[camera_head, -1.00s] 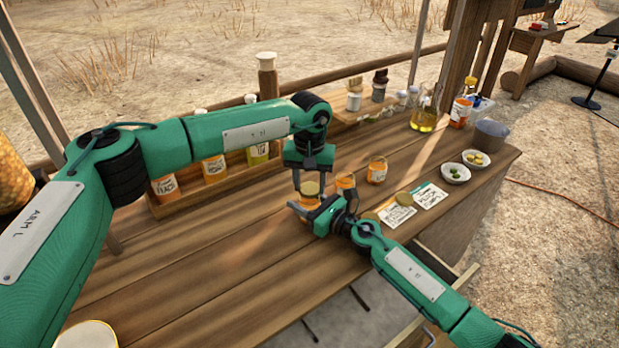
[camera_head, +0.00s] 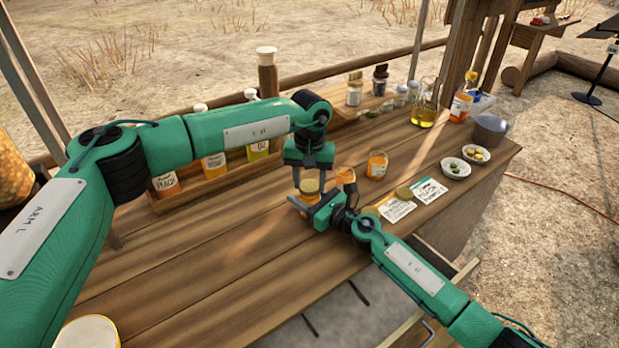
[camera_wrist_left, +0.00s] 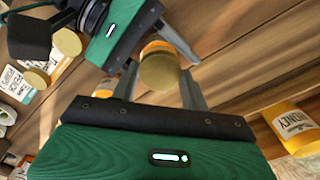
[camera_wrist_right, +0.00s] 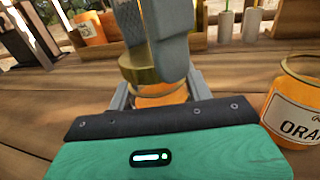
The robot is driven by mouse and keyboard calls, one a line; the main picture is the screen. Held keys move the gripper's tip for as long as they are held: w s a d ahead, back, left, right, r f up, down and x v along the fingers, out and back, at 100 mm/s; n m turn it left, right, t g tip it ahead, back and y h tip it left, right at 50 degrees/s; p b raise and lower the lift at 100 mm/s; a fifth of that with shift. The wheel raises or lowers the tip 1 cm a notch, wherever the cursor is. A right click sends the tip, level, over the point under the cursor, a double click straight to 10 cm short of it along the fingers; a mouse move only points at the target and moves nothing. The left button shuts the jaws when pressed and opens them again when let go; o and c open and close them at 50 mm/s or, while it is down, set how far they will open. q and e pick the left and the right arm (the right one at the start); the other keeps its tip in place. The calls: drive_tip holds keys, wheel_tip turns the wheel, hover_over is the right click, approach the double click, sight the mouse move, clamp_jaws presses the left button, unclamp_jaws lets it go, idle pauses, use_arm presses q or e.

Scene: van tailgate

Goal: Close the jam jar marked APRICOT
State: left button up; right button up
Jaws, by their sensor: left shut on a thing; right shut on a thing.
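A jar of orange preserve (camera_head: 306,198) stands on the table between the jaws of my right gripper (camera_head: 318,208), which is shut on its body. It also shows in the right wrist view (camera_wrist_right: 160,97); its label is hidden. A gold lid (camera_head: 310,186) is at the jar's mouth, held by my left gripper (camera_head: 310,180), which points down from above. The lid shows in the right wrist view (camera_wrist_right: 138,68) and between the fingers in the left wrist view (camera_wrist_left: 160,72). I cannot tell whether it is seated or only close above the rim.
Two open jars (camera_head: 345,176), (camera_head: 377,164) stand just beyond; one label starts "ORA" in the right wrist view (camera_wrist_right: 300,112). Loose gold lids (camera_head: 403,193) and cards (camera_head: 430,190) lie to the right. Bottles in a wooden rack (camera_head: 215,180) stand behind my left arm.

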use_arm(q)
drive_tip(key=shift+f, duration=0.15)
drive_tip(key=m, duration=0.6)
drive_tip(key=shift+m, duration=0.3)
drive_tip(key=o, duration=0.9)
drive_tip(key=shift+r, duration=2.25)
drive_tip(key=shift+c, duration=0.3)
